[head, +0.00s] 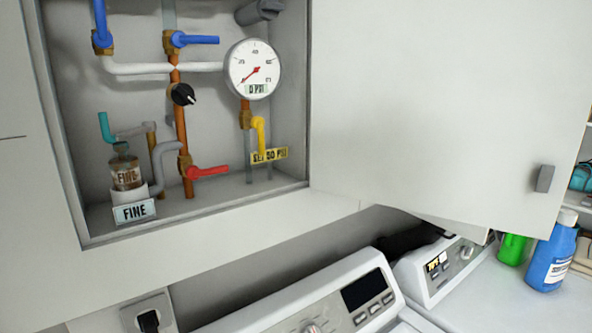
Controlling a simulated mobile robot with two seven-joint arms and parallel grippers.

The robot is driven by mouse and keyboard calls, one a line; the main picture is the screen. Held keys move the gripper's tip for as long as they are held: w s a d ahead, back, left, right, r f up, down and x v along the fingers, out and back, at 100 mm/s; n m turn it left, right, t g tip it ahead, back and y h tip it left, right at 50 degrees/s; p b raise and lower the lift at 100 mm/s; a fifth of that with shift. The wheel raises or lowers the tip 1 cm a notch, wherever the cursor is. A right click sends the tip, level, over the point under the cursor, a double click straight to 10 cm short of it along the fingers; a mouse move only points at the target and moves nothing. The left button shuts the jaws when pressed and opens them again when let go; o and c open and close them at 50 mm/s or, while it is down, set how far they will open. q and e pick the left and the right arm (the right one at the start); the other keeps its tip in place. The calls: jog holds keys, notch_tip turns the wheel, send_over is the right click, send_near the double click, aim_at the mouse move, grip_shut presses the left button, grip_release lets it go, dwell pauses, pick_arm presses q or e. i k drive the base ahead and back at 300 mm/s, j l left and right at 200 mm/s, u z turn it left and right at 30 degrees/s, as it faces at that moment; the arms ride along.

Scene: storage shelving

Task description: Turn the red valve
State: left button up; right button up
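The red valve (208,172) is a lever handle on a brass fitting low on the copper pipe (180,125), inside an open wall cabinet. Its handle points to the right, roughly horizontal and tilted slightly up at its tip. Nothing covers it in the head view. Neither of my grippers is in view.
Blue levers (197,40), a yellow lever (260,137), a teal lever (105,127), a black knob (182,94) and a gauge (252,69) surround it. A bottle (126,170) stands left. The cabinet door (430,100) hangs open right. Appliances (310,305) stand below.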

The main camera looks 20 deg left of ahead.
aim_at(194, 172)
jog(key=u, duration=1.1)
